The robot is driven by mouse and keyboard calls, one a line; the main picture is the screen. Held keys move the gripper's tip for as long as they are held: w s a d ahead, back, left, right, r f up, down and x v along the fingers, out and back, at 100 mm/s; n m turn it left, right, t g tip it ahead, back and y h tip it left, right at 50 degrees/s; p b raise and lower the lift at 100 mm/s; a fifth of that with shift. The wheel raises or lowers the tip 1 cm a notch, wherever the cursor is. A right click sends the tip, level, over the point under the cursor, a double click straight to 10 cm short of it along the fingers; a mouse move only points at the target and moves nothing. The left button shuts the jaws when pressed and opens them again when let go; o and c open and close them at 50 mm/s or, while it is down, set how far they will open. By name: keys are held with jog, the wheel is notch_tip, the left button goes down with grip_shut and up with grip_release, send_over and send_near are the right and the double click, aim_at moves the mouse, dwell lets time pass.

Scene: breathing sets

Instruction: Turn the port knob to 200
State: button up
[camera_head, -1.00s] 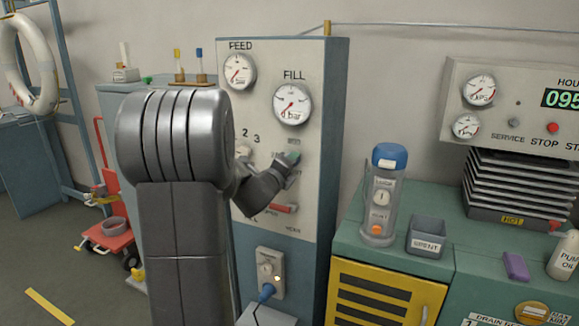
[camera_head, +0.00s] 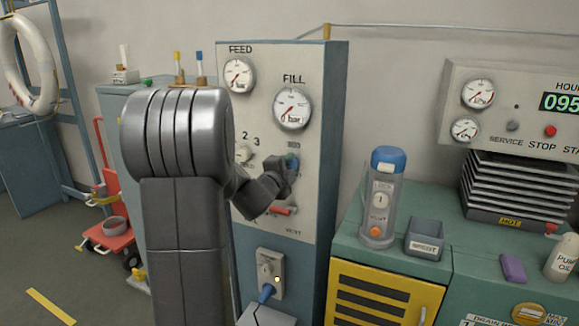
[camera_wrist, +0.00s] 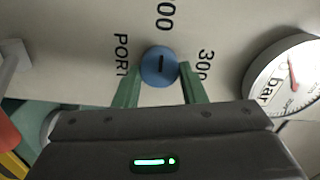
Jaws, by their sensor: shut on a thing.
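The port knob (camera_wrist: 159,66) is a round blue knob on the pale panel, with a dark line on its face. In the wrist view the line runs up and down, in line with a number ending in "00" whose first digit is cut off at the top edge. The labels "PORT" and "300" sit on either side of the knob. My gripper (camera_wrist: 158,69) has its green fingers on both sides of the knob, shut on it. In the head view my gripper (camera_head: 289,166) is at the panel and mostly hides the knob.
The FILL gauge (camera_head: 292,108) is just above my gripper, and the FEED gauge (camera_head: 239,75) is up left. A red lever (camera_head: 284,211) is just below. A clear blue-capped canister (camera_head: 383,200) and a grey bin (camera_head: 427,238) stand on the green cabinet to the right.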

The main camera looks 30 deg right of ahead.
jog(key=shift+f, duration=0.1)
dwell(0.3)
jog(key=o, duration=1)
jog(key=b+v, duration=0.1)
jog(key=v, duration=1.3)
jog(key=shift+d, duration=0.1)
jog(key=p+x, duration=0.1)
jog(key=x, duration=1.3)
